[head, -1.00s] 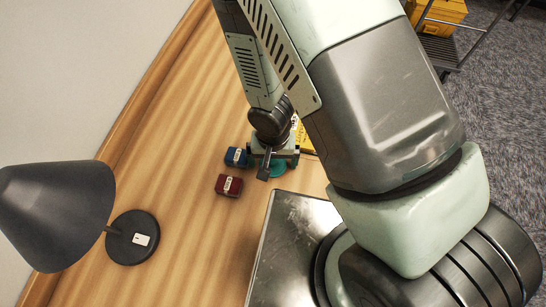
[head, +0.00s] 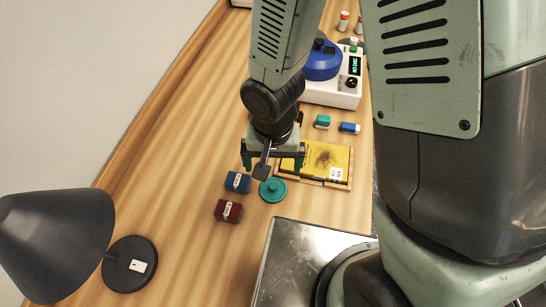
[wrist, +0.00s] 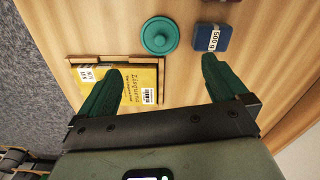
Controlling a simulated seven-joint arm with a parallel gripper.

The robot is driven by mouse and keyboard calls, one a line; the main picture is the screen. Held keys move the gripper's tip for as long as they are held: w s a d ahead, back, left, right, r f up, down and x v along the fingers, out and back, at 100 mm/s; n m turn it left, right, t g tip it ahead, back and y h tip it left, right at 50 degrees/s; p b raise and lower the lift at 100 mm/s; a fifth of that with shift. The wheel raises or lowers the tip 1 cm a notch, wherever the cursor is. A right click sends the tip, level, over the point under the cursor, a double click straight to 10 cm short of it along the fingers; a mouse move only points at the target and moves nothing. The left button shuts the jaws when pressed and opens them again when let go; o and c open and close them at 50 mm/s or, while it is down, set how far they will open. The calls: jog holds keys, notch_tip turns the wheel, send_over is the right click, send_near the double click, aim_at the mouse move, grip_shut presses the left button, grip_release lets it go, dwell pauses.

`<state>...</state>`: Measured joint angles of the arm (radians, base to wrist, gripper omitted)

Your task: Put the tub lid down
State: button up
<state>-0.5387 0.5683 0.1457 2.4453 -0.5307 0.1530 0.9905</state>
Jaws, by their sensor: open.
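The tub lid is a round teal disc with a knob (head: 272,190). It lies flat on the wooden table, knob up, and also shows whole in the wrist view (wrist: 159,35). My gripper (head: 273,166) is open and empty, above the table and apart from the lid. In the wrist view its two green fingers (wrist: 162,70) are spread wide, with the lid beyond their tips. I see no tub that I can identify.
A blue 500 g block (head: 237,182) and a dark red block (head: 228,211) lie left of the lid. A yellow book (head: 325,160) sits in a wooden tray to its right. A metal plate (head: 290,235) is in front; a lamp (head: 55,220) stands left.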

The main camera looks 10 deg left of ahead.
jog(key=shift+r, duration=0.4)
jog(key=w+d+r+t, duration=0.1)
jog(key=w+d+r, duration=0.15)
jog(key=r, duration=0.35)
jog(key=w+d+r+m+t, duration=0.1)
jog(key=d+r, duration=0.3)
jog(key=r, duration=0.1)
jog(key=w+d+r+t, duration=0.1)
jog(key=w+d+r, duration=0.15)
jog(key=r, duration=0.35)
jog(key=s+d+r+t, duration=0.1)
jog(key=s+d+r, duration=0.3)
jog(key=r, duration=0.3)
jog(key=s+d+r+t, duration=0.1)
jog(key=s+d+r, duration=0.4)
jog(key=s+r, duration=0.1)
jog(key=shift+d+r+m+t, duration=0.3)
jog(key=shift+r+m, duration=0.1)
jog(key=shift+r, duration=0.45)
